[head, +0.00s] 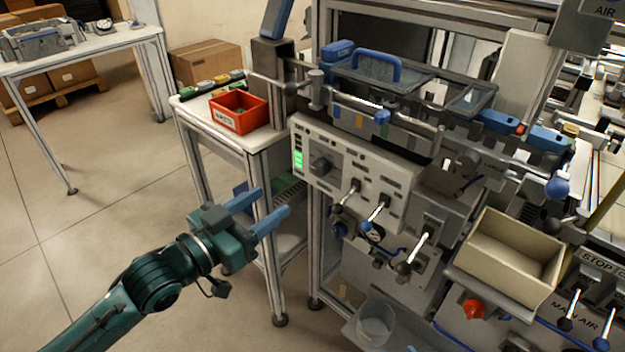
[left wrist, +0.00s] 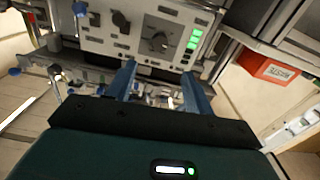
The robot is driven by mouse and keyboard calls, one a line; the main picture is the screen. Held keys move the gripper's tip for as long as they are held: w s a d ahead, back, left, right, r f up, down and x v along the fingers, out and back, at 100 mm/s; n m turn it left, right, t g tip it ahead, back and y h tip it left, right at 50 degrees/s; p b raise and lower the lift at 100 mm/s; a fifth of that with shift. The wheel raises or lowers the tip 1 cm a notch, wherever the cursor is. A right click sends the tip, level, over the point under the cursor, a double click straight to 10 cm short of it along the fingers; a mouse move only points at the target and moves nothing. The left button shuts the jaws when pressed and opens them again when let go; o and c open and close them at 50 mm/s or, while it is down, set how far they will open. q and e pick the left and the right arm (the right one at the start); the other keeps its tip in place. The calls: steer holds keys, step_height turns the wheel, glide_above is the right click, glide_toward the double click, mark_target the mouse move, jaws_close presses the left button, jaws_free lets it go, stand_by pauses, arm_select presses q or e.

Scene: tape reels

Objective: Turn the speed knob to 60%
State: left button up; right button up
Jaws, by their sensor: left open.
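A pale control panel (head: 350,168) is on the front of the machine, right of centre in the head view. Near its left end a dark round knob (head: 320,166) sits on a grey square plate beside a lit green bar display (head: 298,160). The labels are too small to read, so I cannot tell its setting. In the left wrist view the knob (left wrist: 160,40) and green bars (left wrist: 193,41) appear just beyond my fingertips. My left gripper (head: 272,202) is open and empty, below and left of the panel, apart from it. My right gripper is not in view.
Several levers, one a blue-tipped lever (head: 375,211), stick out below the panel. A red bin (head: 238,111) stands on a white side table (head: 215,128) to the left. A beige open box (head: 512,252) is at right. Floor left of my arm is free.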

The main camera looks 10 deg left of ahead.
mark_target(317, 170)
arm_select(q)
steer(key=x, duration=1.1)
steer(key=shift+p, duration=0.3)
steer(key=shift+w+d, duration=0.45)
steer(key=shift+w, duration=0.1)
steer(key=c, duration=1)
steer(key=shift+o, duration=0.2)
